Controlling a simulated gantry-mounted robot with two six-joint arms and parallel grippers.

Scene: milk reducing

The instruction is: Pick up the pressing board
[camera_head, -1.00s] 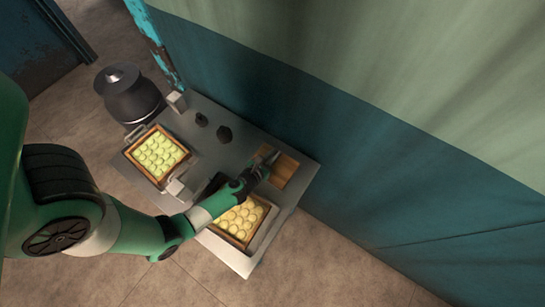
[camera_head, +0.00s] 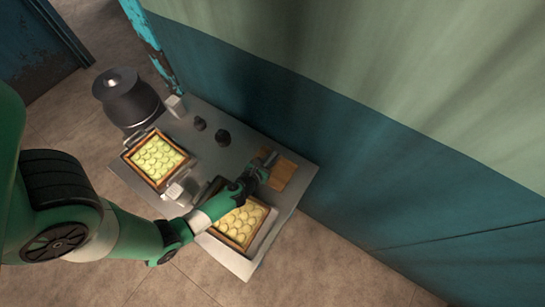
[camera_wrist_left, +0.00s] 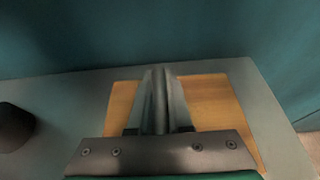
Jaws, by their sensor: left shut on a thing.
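The pressing board (camera_head: 284,173) is a flat wooden square at the right end of the grey table. In the left wrist view the board (camera_wrist_left: 215,100) lies below and around my fingers, near the table edge by the wall. My left gripper (camera_head: 269,160) is over the board. In the left wrist view the left gripper (camera_wrist_left: 159,95) has its fingers close together at the middle of the board, shut on a narrow upright grey part, seemingly the board's handle. The fingers hide most of it. I cannot tell whether the board is lifted. My right gripper is not in view.
A wooden frame with pale round pieces (camera_head: 241,224) sits in a tray under my left forearm. A similar frame (camera_head: 157,158) is at the table's left. A dark pot (camera_head: 130,97) stands beyond it. A teal wall (camera_head: 300,125) borders the far side.

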